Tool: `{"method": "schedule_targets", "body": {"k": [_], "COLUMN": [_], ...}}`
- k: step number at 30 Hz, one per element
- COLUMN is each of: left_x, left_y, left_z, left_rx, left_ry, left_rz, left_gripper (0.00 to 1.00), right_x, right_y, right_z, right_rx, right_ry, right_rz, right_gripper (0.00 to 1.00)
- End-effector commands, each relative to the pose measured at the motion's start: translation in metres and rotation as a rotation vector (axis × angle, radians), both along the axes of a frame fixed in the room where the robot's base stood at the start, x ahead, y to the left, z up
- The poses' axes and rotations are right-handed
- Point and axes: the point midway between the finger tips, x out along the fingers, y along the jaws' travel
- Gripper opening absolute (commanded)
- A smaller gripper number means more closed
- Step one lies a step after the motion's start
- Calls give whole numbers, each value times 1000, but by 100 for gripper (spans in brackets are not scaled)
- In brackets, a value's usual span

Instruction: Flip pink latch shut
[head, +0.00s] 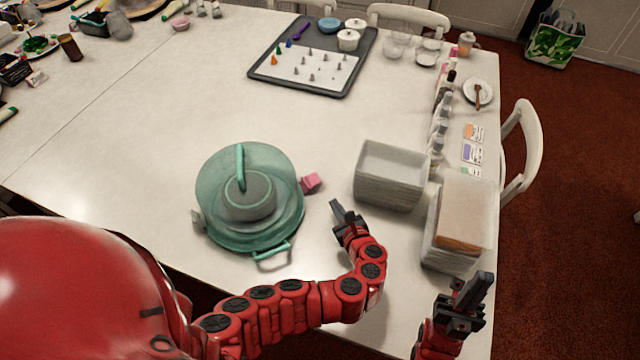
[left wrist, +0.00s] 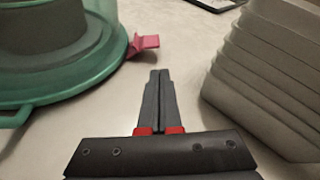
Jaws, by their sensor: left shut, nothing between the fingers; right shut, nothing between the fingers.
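The pink latch (head: 311,182) sticks out from the right side of the covered cake carrier (head: 250,200), which has a clear greenish dome, a teal base and a teal top handle. The latch also shows in the left wrist view (left wrist: 142,44), standing outward from the carrier's edge. My left gripper (head: 337,207) is shut and empty, a little below and to the right of the latch, apart from it; its closed fingers also show in the left wrist view (left wrist: 160,75). My right gripper (head: 480,285) is shut and empty at the table's lower right.
Stacked grey containers (head: 390,175) stand right of my left gripper, and another stack with a brown-and-white top (head: 460,215) is near my right gripper. A teal side handle (head: 272,252) juts from the carrier's front. A dark tray (head: 330,45) lies further back. The table's middle is clear.

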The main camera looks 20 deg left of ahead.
Motion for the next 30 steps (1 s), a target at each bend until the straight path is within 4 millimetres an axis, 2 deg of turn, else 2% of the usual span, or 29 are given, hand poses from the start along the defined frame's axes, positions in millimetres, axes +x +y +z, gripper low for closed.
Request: {"method": "schedule_targets", "body": {"k": [14, 30], "left_x": [6, 55], "left_y": [5, 46], "left_z": [-1, -23], "left_rx": [2, 3], "left_ry": [0, 2], "left_rz": [3, 6], "left_gripper": [0, 0], "right_x": [0, 0], "right_y": [0, 0], "right_z": [4, 16], "right_rx": [0, 0], "right_ry": [0, 0], "right_rz": [0, 0], "right_gripper": [0, 0]}}
